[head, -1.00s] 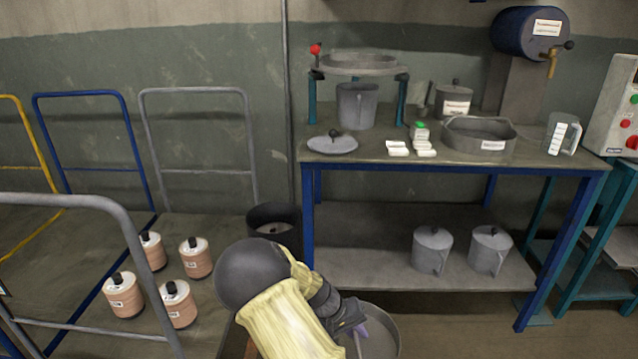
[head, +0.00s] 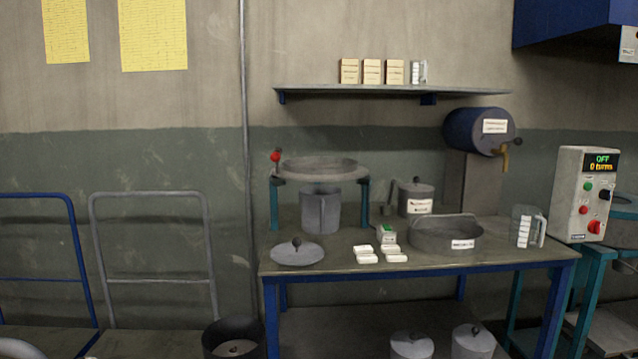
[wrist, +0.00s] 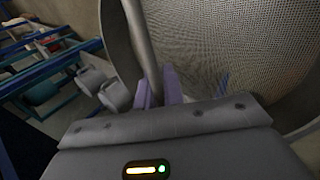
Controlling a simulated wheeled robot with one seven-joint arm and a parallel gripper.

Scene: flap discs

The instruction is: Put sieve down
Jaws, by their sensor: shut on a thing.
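My gripper (wrist: 158,92), with purple fingers, is shut on the grey bar of the sieve (wrist: 225,50) in the wrist view. The sieve is a wide round grey rim with fine mesh, filling the upper right of that view. Part of it is cut off by the picture edge. Neither the gripper nor the held sieve shows in the head view. On the bench (head: 420,269) stands a teal-post stand with a round grey ring (head: 320,168) and a red knob. A grey jug (head: 320,210) stands under the ring.
The bench also holds a flat lid (head: 298,253), several white blocks (head: 366,258), an oval pan (head: 445,235), a lidded pot (head: 416,196) and a clear jug (head: 524,228). A control box (head: 584,195) reads OFF. A dark bin (head: 233,340) stands at the bench's left.

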